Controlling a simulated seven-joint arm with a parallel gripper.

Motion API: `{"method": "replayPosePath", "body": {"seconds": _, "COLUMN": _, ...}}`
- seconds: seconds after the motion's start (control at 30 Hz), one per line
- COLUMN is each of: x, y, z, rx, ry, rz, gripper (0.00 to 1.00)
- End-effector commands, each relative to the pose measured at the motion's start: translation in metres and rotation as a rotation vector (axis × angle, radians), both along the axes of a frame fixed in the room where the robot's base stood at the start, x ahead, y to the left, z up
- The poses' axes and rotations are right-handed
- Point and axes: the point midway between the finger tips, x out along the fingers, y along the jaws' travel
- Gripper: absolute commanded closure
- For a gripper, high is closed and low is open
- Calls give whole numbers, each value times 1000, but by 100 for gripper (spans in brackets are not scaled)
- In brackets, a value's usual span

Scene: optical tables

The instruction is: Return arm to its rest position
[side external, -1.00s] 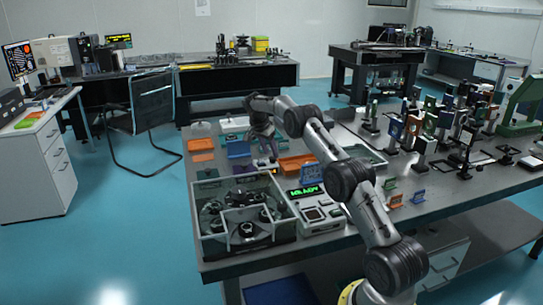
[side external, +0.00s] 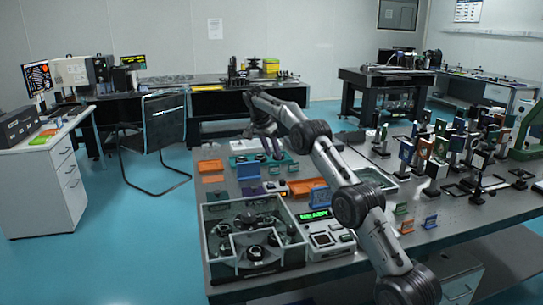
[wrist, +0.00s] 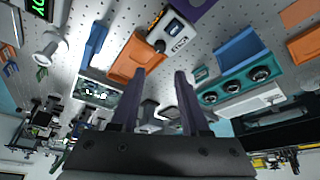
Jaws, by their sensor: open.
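My gripper (wrist: 158,75) is open in the wrist view, its two dark fingers apart with nothing between them. In the side view my gripper (side external: 272,150) hangs from the end of my arm above the back part of the optical table (side external: 450,209). It points down, and its fingertips are hard to make out there. No held object shows in either view.
Below the gripper are an orange tray (side external: 300,187), a teal holder (wrist: 232,85) with dark round parts and a small grey device (wrist: 172,32). A clear-walled bin (side external: 222,272) and a READY-display instrument (side external: 328,238) stand in front. Upright optics mounts (side external: 455,150) crowd the right.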

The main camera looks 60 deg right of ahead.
Motion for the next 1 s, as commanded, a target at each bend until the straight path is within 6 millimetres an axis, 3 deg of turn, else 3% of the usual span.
{"method": "replayPosePath", "body": {"seconds": 0.2, "x": 4, "y": 4, "z": 1, "rx": -2, "ry": -3, "rz": 9, "gripper": 54}}
{"method": "replayPosePath", "body": {"seconds": 0.27, "x": 8, "y": 11, "z": 14, "rx": -12, "ry": -20, "rz": 21, "gripper": 54}}
{"method": "replayPosePath", "body": {"seconds": 0.37, "x": 15, "y": 29, "z": 54, "rx": -42, "ry": -73, "rz": 51, "gripper": 54}}
{"method": "replayPosePath", "body": {"seconds": 0.5, "x": 9, "y": 80, "z": 126, "rx": -68, "ry": -144, "rz": 120, "gripper": 54}}
{"method": "replayPosePath", "body": {"seconds": 0.7, "x": -24, "y": 157, "z": 192, "rx": -62, "ry": -204, "rz": 268, "gripper": 54}}
{"method": "replayPosePath", "body": {"seconds": 0.83, "x": -56, "y": 204, "z": 218, "rx": -55, "ry": -226, "rz": 400, "gripper": 54}}
{"method": "replayPosePath", "body": {"seconds": 1.0, "x": -108, "y": 259, "z": 233, "rx": -46, "ry": -242, "rz": 597, "gripper": 54}}
